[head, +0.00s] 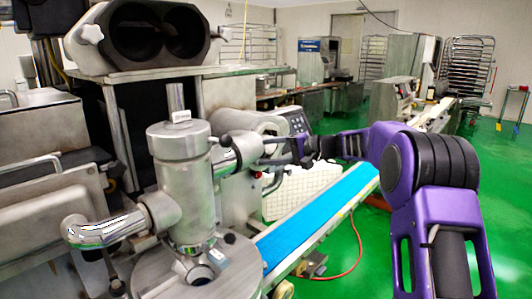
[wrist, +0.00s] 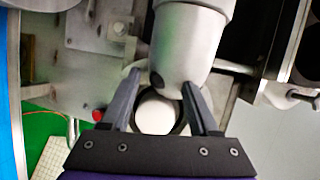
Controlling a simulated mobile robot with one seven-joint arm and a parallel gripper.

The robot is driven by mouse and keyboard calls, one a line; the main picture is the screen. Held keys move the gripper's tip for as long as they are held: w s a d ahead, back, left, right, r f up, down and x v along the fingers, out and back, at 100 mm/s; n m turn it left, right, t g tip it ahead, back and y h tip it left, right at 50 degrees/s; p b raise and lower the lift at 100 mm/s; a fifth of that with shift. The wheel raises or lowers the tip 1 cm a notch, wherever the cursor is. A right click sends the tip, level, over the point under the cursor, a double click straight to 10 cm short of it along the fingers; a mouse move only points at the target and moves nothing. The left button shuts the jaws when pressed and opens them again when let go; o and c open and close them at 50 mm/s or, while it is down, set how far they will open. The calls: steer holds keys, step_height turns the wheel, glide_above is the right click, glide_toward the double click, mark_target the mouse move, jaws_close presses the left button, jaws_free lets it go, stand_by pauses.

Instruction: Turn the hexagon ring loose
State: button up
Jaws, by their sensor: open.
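My gripper (wrist: 161,84) is open in the wrist view, with one dark finger on each side of a pipe fitting. Between the fingers a pale round face (wrist: 155,112) shows inside a dark rim. I cannot tell whether this rim is the hexagon ring, or whether the fingers touch it. A grey metal cylinder (wrist: 188,40) covers the area beyond the fingertips. In the head view my gripper is at the short side pipe fitting (head: 248,150), right of the upright steel cylinder (head: 181,200). The hexagonal outline is not clear in either view.
A bent steel pipe (head: 95,232) leaves the upright cylinder on the left. A blue conveyor belt (head: 320,218) runs below my arm. A dark twin-hole hopper (head: 140,38) stands on a metal shelf behind. Green floor (head: 400,245) is open on the right.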

jaws_close()
stand_by(1.3)
